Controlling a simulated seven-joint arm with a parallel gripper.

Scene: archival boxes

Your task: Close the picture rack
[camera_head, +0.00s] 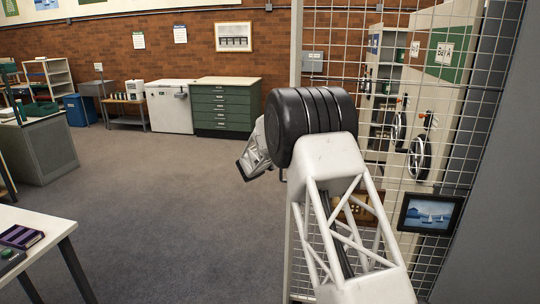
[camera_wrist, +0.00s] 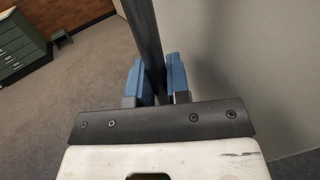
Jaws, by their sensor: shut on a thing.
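The picture rack (camera_head: 330,50) is a pale wire-mesh panel standing out into the room at the right of the head view. A dark-framed sailboat picture (camera_head: 430,212) hangs on it, and another framed picture (camera_head: 371,208) is partly behind my arm. My gripper (camera_head: 250,165) is at the rack's near left end, partly hidden by my arm's black joint. In the wrist view, my gripper's blue fingers (camera_wrist: 158,80) are shut on a dark bar (camera_wrist: 143,30) that runs between them. The bar seems to belong to the rack; its join is not visible.
Behind the mesh are tall cream shelving units with black handwheels (camera_head: 419,157). A grey wall (camera_head: 500,230) bounds the right side. A green drawer cabinet (camera_head: 226,105) and a white chest (camera_head: 171,105) stand by the brick wall. Open carpet (camera_head: 170,200) lies to the left.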

